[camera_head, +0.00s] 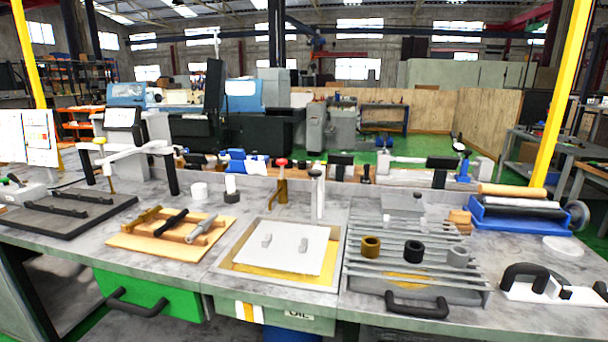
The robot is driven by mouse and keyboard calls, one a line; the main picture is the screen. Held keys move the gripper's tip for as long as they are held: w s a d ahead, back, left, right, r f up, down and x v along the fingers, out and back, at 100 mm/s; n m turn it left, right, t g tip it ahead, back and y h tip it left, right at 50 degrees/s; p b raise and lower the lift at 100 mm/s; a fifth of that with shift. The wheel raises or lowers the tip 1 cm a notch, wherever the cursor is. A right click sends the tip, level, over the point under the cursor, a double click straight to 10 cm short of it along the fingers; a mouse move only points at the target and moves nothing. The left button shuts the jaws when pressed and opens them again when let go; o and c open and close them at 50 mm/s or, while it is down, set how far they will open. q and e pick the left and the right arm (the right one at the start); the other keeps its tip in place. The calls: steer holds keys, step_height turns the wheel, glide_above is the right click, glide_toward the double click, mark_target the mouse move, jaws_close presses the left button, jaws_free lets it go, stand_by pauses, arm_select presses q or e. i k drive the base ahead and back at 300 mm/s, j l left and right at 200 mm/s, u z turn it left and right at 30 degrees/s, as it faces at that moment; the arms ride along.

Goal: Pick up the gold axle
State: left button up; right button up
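The gold axle (143,215) lies on a small wooden rack (176,229) on the left part of the bench. It is the leftmost of three axles there, lying at a slant across the rack's rails. A black axle (171,222) lies beside it in the middle, and a silver axle (201,228) lies at the right. The rack rests on a flat tan board (128,241). Nothing is seen touching the gold axle from above. I can make out neither of my grippers in the head view.
Left of the rack is a dark tray (60,222) with black bars. Behind stands a white fixture (130,152) with black posts. Right are a basin with a white plate (284,247) and a slatted rack (370,270) with gold, black and grey rings.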

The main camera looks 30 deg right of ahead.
mark_target(144, 218)
steer(key=i+j+z, duration=0.5)
steer(key=j+z, duration=0.2)
steer(key=j, duration=0.3)
steer(key=i+j+z, duration=0.15)
steer(key=j+z, duration=0.2)
steer(key=j, duration=0.2)
steer(key=j+z, duration=0.4)
steer(key=j, duration=0.2)
steer(key=j+z, duration=0.35)
steer(key=j, duration=0.3)
